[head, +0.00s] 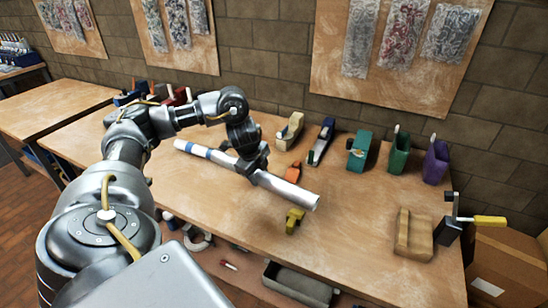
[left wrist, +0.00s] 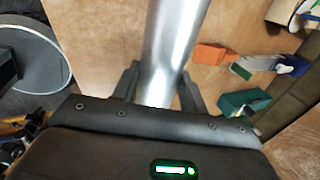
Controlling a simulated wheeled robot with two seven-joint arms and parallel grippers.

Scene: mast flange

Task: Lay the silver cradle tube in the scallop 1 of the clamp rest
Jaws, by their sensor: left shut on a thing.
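The silver cradle tube (head: 290,190) is long and straight, with blue and white bands toward its left end. It slants across the workbench from upper left to lower right. My left gripper (head: 252,166) is shut around its middle. In the left wrist view the tube (left wrist: 174,45) runs up and away between the two fingers (left wrist: 158,88). I cannot tell how far it is above the bench. A tan block with a hollowed top (head: 414,236), which looks like the clamp rest, stands at the bench's right end, apart from the tube. Its separate scallops are not clear. My right gripper is not in view.
A clamp with a yellow handle (head: 478,221) stands right of the tan block. Tape dispensers and green (head: 398,157) and purple (head: 435,162) holders line the back. An orange item (head: 293,172) and a yellow item (head: 295,219) lie near the tube. Bench between tube and block is clear.

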